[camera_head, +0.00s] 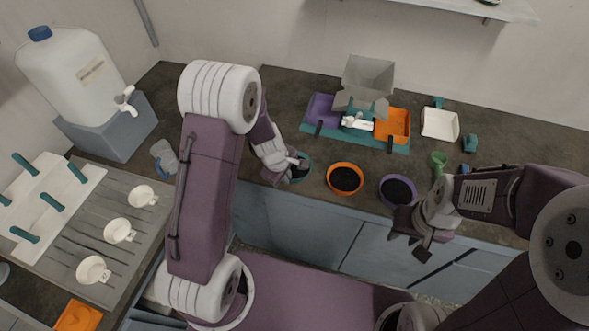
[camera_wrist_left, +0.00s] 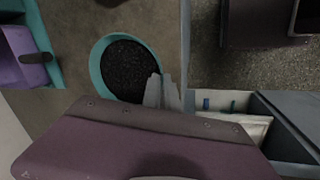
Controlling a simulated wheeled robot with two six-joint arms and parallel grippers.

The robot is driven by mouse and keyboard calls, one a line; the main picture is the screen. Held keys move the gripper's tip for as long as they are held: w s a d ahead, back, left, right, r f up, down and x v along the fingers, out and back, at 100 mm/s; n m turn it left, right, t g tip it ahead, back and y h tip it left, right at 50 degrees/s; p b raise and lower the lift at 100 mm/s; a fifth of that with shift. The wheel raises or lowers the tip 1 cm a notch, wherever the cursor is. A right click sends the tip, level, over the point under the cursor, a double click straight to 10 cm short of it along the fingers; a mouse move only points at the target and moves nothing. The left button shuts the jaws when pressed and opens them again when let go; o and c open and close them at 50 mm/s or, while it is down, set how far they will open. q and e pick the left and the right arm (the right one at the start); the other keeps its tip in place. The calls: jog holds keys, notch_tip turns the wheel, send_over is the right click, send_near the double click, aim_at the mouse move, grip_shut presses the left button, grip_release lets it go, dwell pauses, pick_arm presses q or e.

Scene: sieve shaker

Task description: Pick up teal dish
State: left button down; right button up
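The teal dish (camera_head: 305,172) stands on the dark counter, partly hidden behind my left gripper in the head view. In the left wrist view the teal dish (camera_wrist_left: 97,67) is round and holds dark granules. My left gripper (camera_head: 296,164) is at its rim. In the wrist view its fingertips (camera_wrist_left: 162,90) sit close together, one inside the rim and one outside, with the dish wall between them. I cannot tell any gap under the dish. My right gripper (camera_head: 411,238) is open and empty, in front of the purple dish.
An orange dish (camera_head: 345,191) and a purple dish (camera_head: 382,190), both with dark contents, stand to the right. Behind is a teal tray (camera_head: 355,140) with purple and orange bins and a grey hopper (camera_head: 368,75). A green scoop (camera_head: 438,160) and white tray (camera_head: 440,123) lie further right.

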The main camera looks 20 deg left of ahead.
pick_arm(q)
notch_tip(320, 180, up, 10)
jog(key=p, duration=0.6)
jog(key=shift+f, duration=0.2)
jog(key=shift+r, duration=0.25)
